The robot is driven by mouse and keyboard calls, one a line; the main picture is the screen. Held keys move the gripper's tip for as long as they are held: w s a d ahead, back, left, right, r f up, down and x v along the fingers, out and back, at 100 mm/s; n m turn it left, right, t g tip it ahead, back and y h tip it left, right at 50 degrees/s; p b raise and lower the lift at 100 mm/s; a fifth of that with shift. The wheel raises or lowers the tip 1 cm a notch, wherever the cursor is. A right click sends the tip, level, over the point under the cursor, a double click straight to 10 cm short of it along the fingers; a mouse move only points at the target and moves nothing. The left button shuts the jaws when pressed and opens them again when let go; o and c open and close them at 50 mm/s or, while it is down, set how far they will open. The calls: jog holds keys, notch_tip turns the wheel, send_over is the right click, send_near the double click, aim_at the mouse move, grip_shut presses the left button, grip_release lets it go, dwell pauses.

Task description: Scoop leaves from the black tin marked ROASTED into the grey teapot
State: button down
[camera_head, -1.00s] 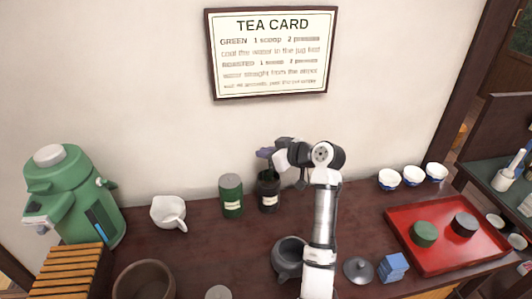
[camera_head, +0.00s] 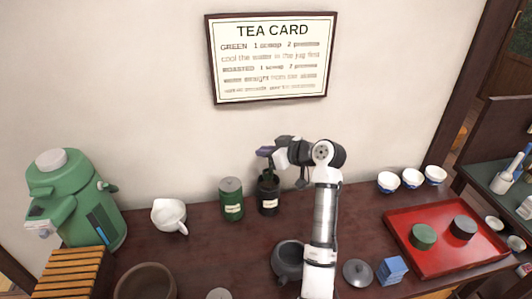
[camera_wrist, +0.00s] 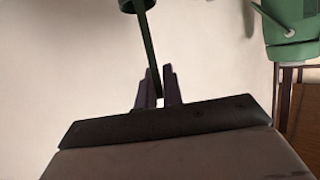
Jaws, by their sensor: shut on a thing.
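The black tin (camera_head: 268,203) with a pale label stands near the wall, beside a similar green tin. The label is too small to read. My gripper (camera_head: 266,151) is above the black tin. It is shut on the handle of a dark green scoop (camera_wrist: 147,42), whose round bowl shows at the top edge of the wrist view. In the head view the scoop runs down from the fingers to the tin's mouth; whether its bowl holds leaves is hidden. The grey teapot (camera_head: 287,262) stands open in front, partly behind my arm. Its lid (camera_head: 357,272) lies to the right.
A green tin (camera_head: 231,206) and white jug (camera_head: 169,215) stand left of the black tin. A green airpot (camera_head: 70,200) is far left, a brown bowl (camera_head: 146,282) in front. A blue block (camera_head: 391,270) and red tray (camera_head: 440,262) are right, white cups (camera_head: 412,178) behind.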

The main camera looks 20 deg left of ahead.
jog(key=shift+r+p, duration=0.9)
jog(key=shift+r, duration=0.7)
